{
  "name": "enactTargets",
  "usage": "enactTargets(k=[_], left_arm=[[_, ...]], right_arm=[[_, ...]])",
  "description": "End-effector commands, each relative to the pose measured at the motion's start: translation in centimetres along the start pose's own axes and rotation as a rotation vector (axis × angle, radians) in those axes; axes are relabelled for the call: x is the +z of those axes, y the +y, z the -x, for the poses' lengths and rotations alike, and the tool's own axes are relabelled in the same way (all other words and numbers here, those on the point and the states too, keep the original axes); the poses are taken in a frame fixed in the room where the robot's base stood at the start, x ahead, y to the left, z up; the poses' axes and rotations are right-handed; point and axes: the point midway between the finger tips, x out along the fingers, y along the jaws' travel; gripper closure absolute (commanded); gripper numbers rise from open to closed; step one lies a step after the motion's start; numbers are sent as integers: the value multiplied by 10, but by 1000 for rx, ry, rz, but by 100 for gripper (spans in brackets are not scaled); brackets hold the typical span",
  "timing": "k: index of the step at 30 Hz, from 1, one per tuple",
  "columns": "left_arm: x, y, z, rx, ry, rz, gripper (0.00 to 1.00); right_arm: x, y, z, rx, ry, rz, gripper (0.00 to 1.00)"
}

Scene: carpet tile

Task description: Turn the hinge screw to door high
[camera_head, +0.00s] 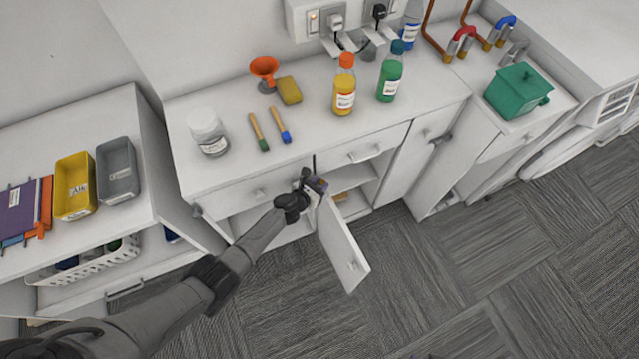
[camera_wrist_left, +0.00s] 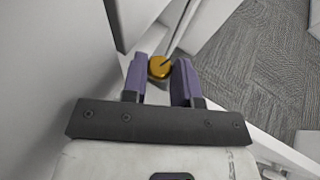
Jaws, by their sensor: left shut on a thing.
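My left gripper (camera_head: 317,186) is at the top of the open cabinet door (camera_head: 340,243), near its hinge side, below the counter edge. In the left wrist view its two purple fingers (camera_wrist_left: 160,78) stand on either side of a round yellow-orange hinge screw (camera_wrist_left: 159,66) with a dark line across its face. The fingers are shut on the screw. In the head view the gripper hides the screw. The door stands swung out from the cabinet, its handle low on its face. My right gripper is not in view.
The white counter (camera_head: 220,175) above holds a jar (camera_head: 208,132), brushes, a sponge, an orange funnel and several bottles. A drawer front (camera_head: 365,150) overhangs the cabinet opening. A shelf with a yellow bin (camera_head: 75,186) stands at left. The carpet floor (camera_head: 430,270) at right is clear.

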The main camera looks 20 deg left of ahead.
Motion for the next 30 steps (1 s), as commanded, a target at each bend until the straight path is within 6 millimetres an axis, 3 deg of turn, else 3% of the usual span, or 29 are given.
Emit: enactTargets(k=[11, 12, 19, 30], left_arm=[[-1, 0, 0, -2, 2, -2, 96], [-1, 0, 0, -2, 2, -2, 72], [-1, 1, 0, -1, 2, -2, 50], [0, 2, 0, 1, 2, -1, 50]], right_arm=[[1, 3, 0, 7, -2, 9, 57], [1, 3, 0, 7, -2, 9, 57], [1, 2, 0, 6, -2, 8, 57], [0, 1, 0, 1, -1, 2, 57]])
